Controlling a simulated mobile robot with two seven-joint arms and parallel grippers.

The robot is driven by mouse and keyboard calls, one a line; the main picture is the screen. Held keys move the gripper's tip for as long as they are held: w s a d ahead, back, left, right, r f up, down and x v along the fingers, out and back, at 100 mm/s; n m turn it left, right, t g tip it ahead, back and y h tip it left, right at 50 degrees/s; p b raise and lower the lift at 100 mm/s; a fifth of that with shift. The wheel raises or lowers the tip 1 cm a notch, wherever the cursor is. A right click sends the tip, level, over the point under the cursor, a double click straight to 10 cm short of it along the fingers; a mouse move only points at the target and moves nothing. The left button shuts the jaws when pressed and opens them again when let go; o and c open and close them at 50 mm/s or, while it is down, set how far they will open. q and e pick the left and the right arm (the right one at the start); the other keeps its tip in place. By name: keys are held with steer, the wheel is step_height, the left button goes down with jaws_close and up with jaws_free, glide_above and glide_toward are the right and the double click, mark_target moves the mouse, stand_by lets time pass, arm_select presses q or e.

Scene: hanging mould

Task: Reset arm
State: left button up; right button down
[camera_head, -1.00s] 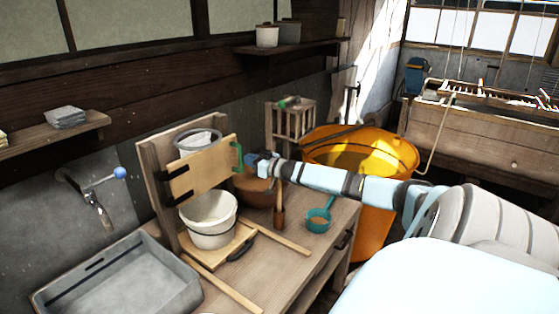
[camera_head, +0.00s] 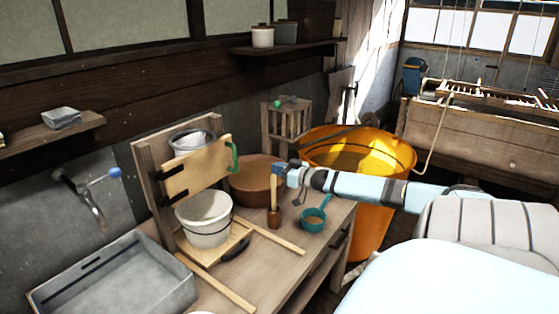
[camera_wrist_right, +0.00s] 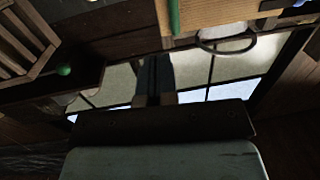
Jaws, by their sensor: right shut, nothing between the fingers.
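A flat wooden board, the mould (camera_head: 198,172), with a green handle (camera_head: 234,157) hangs on an upright wooden stand (camera_head: 150,160). Its edge and green handle also show at the top of the right wrist view (camera_wrist_right: 215,14). My right gripper (camera_head: 279,169) is shut and empty, to the right of the green handle with a gap between them. It is in front of the brown bowl. In the right wrist view the dark fingers (camera_wrist_right: 155,76) are together. My left gripper is not in view.
On the bench stand a white bucket (camera_head: 204,218), a brown bowl (camera_head: 252,180), a wooden-handled tool (camera_head: 273,212) and a teal ladle (camera_head: 314,219). A grey sink (camera_head: 115,282) is at left. A large yellow tub (camera_head: 375,150) stands beyond my right arm.

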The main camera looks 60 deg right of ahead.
steer(key=shift+s, duration=0.3)
steer(key=s+a+f+g, duration=0.1)
steer(key=s+a+f, duration=0.3)
steer(key=a+f, duration=0.3)
steer(key=s+a+f+g, duration=0.2)
steer(key=s+a+f, duration=0.2)
steer(key=a+f, duration=0.4)
steer(key=s+a+f+n+g+p, duration=0.1)
steer(key=s+a+f, duration=0.3)
steer(key=a+f, duration=0.4)
steer(key=shift+s+a+f+y, duration=0.1)
steer(key=shift+a+y, duration=0.1)
steer(key=shift+a, duration=0.95)
steer(key=shift+a+f+y, duration=0.1)
steer(key=shift+a+y, duration=0.1)
steer(key=shift+a, duration=0.95)
steer(key=s+a+g, duration=0.1)
steer(key=s+a, duration=0.2)
steer(key=a, duration=0.6)
steer(key=s+a+n+g+y, duration=0.1)
steer(key=s+a, duration=0.3)
steer(key=a, duration=0.5)
steer(key=s+a, duration=0.3)
steer(key=a, duration=0.6)
steer(key=shift+s+r+g+p, duration=0.15)
steer(key=shift+r+g+p, duration=0.25)
steer(key=shift+r+p, duration=0.05)
